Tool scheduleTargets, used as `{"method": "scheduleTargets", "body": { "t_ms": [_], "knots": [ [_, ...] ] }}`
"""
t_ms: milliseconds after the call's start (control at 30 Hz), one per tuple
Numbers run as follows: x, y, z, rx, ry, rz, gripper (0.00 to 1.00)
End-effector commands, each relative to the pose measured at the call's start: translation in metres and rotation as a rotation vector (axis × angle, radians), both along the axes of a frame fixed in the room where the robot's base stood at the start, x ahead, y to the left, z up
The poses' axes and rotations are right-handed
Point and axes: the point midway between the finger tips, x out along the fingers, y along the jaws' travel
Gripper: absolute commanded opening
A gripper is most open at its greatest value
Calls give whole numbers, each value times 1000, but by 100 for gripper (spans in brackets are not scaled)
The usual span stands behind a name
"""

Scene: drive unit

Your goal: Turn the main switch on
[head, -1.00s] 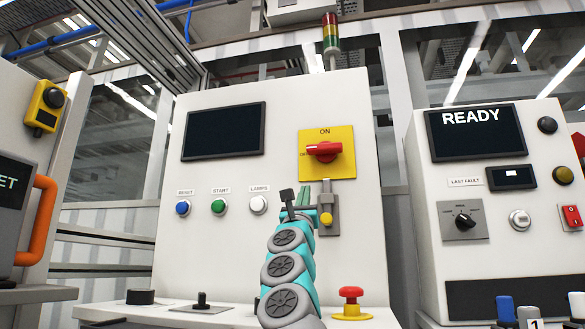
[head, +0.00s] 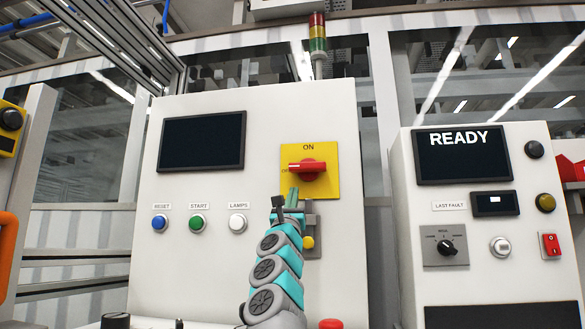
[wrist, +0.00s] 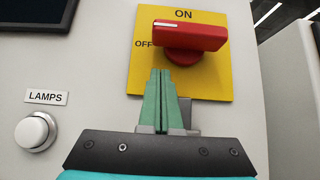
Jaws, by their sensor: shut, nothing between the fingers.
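The main switch is a red rotary handle (head: 307,169) on a yellow plate (head: 327,186) marked ON at the top and OFF at the left. The handle lies horizontal, its long end toward OFF. In the wrist view the red handle (wrist: 190,36) is just above my gripper (wrist: 165,75). My green fingers are together with nothing between them, pointing up just below the handle; I cannot tell whether they touch it. In the head view my gripper (head: 291,196) covers part of the plate's lower edge and of the grey latch with a yellow knob (head: 308,242).
A dark screen (head: 202,142) and the blue RESET (head: 160,223), green START (head: 197,223) and white LAMPS (head: 238,223) buttons are left of the arm. A red button (head: 331,324) is at the bottom. A second cabinet reading READY (head: 464,155) stands right.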

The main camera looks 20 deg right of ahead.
Motion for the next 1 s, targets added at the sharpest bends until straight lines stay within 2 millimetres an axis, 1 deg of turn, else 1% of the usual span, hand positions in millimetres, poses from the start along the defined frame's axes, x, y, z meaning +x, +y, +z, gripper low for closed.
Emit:
{"method": "scheduleTargets", "body": {
  "t_ms": [33,100,300,1000],
  "knots": [
    [0,1,15,-1,1,1,0],
    [-1,1,23,-2,0,0,0],
    [-1,1,36,-2,-1,-1,0],
    [-3,3,38,-1,0,2,0]
  ]
}}
